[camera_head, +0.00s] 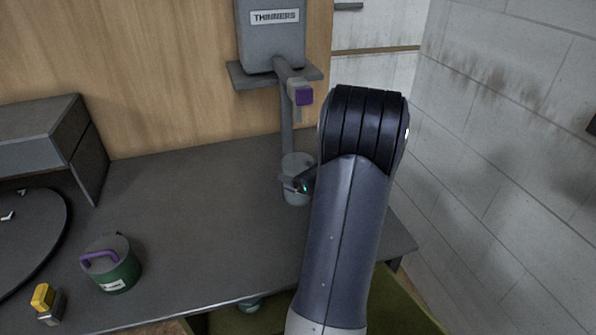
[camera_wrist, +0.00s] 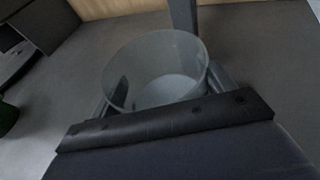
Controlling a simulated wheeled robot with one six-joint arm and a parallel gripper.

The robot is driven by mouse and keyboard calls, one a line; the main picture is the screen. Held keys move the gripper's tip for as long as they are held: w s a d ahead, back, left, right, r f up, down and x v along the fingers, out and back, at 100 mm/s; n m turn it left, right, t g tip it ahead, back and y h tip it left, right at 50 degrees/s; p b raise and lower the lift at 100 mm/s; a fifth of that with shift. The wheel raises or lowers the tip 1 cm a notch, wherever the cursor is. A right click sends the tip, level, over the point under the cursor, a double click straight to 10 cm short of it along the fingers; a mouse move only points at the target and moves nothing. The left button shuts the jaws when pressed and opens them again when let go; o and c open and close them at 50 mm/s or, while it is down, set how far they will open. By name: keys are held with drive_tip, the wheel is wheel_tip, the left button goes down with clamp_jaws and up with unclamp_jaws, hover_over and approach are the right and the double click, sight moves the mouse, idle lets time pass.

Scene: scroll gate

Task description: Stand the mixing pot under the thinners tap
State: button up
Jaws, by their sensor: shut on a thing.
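The mixing pot (camera_head: 297,164) is a pale grey-green open cup standing upright near the back of the dark table, below the thinners tap. My gripper (camera_head: 299,183) is shut on the pot, low on its side. In the wrist view the pot (camera_wrist: 155,70) sits between my gripper's fingers (camera_wrist: 165,95) and looks empty inside. The thinners tap (camera_head: 298,84) has a purple end and comes out of the grey tank (camera_head: 270,40) labelled THINNERS. I cannot tell whether the pot's base touches the table. My arm hides the table to its right.
A green tin (camera_head: 117,270) with a purple handle stands at the front left. A small yellow-topped item (camera_head: 47,300) is near it. A dark round plate (camera_head: 30,235) and a grey box (camera_head: 50,135) are at far left. The table's middle (camera_head: 200,215) is clear. A post (camera_head: 287,125) rises behind the pot.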

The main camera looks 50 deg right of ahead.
drive_tip(key=o, duration=1.3)
drive_tip(key=shift+f, duration=0.1)
drive_tip(key=shift+s+r, duration=0.1)
drive_tip(key=shift+r, duration=0.1)
drive_tip(key=v, duration=1.1)
drive_tip(key=shift+s+r+b, duration=0.1)
drive_tip(key=shift+s+b, duration=0.3)
